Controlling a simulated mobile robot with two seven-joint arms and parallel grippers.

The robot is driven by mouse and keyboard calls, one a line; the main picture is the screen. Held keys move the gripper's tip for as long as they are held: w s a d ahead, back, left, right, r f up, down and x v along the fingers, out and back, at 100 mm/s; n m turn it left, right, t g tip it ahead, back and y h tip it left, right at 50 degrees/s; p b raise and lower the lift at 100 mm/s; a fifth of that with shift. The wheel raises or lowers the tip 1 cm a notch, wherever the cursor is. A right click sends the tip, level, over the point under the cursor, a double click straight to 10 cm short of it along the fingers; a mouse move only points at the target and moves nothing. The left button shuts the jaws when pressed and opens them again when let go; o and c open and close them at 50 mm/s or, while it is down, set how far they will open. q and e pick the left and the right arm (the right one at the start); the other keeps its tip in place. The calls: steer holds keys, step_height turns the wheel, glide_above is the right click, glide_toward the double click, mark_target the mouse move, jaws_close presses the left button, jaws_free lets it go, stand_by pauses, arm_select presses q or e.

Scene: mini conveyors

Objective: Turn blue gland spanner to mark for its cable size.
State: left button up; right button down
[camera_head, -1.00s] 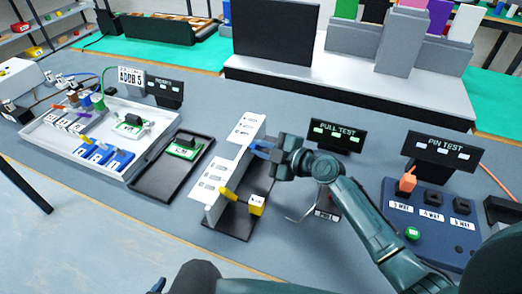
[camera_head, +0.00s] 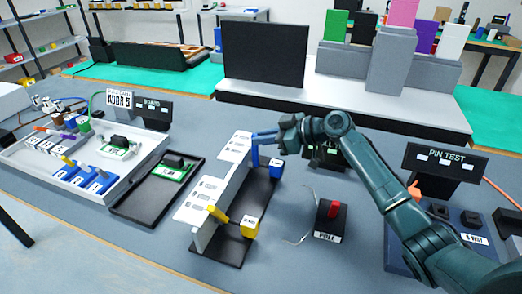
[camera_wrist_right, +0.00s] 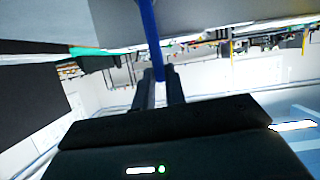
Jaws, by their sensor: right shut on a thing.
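The blue gland spanner (camera_head: 265,135) is at the far end of the white marked panel (camera_head: 205,195) on the black stand (camera_head: 228,248). My right gripper (camera_head: 281,131) is shut on it from the right. In the right wrist view the blue spanner (camera_wrist_right: 151,35) runs up from between my right fingers (camera_wrist_right: 159,88). A blue gland block (camera_head: 276,168) sits just below, right of the panel. The near yellow spanner (camera_head: 218,213) stands by a yellow gland block (camera_head: 245,228). The size marks are too small to read. My left gripper is not in view.
A pull tester with a red part (camera_head: 333,210) stands right of the stand. My right arm partly covers the pin test base (camera_head: 470,220). A black tray (camera_head: 130,205) with a green board and a white tray (camera_head: 25,158) stand left. A dark screen (camera_head: 265,55) stands behind.

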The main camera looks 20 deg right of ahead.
steer(key=shift+w+d+m+g+b, duration=0.3)
steer(key=shift+w+d+m+b, duration=0.1)
steer(key=shift+w+m+b, duration=0.15)
steer(key=c, duration=1.4)
jaws_free()
steer(key=shift+c, duration=0.2)
steer(key=b+v, duration=0.1)
steer(key=v, duration=1.2)
steer(key=shift+d+f, duration=0.15)
